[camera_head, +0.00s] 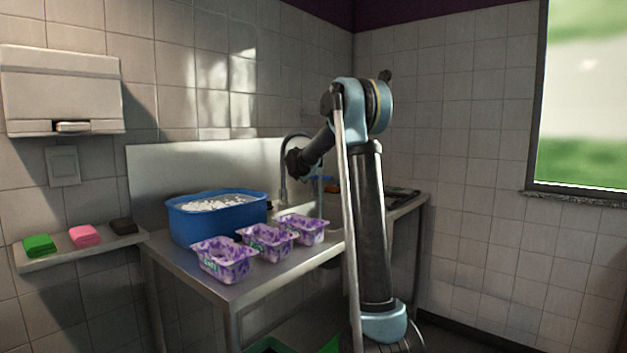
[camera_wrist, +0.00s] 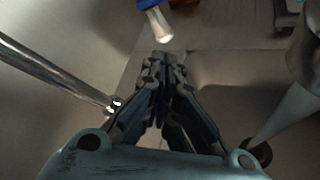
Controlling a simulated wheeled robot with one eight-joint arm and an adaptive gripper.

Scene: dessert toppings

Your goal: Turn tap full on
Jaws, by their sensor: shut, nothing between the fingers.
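The tap (camera_head: 283,181) is a thin curved metal spout rising behind the worktop, in the head view. My arm reaches to it, and the dark end of the arm (camera_head: 297,162) overlaps it, so the tap's handle cannot be made out there. In the wrist view my gripper (camera_wrist: 164,58) is shut and empty, its fingertips together. A shiny metal tube (camera_wrist: 50,72) runs along the left, apart from the fingers. A blue and white piece (camera_wrist: 155,20) lies just beyond the fingertips; I cannot tell whether they touch or what it is.
A blue tub (camera_head: 218,220) of white pieces and three purple patterned cups (camera_head: 225,262) stand on the metal worktop (camera_head: 205,287), left of my arm. A wall shelf (camera_head: 75,250) holds green, pink and dark blocks. A steel splashback (camera_head: 170,170) stands behind.

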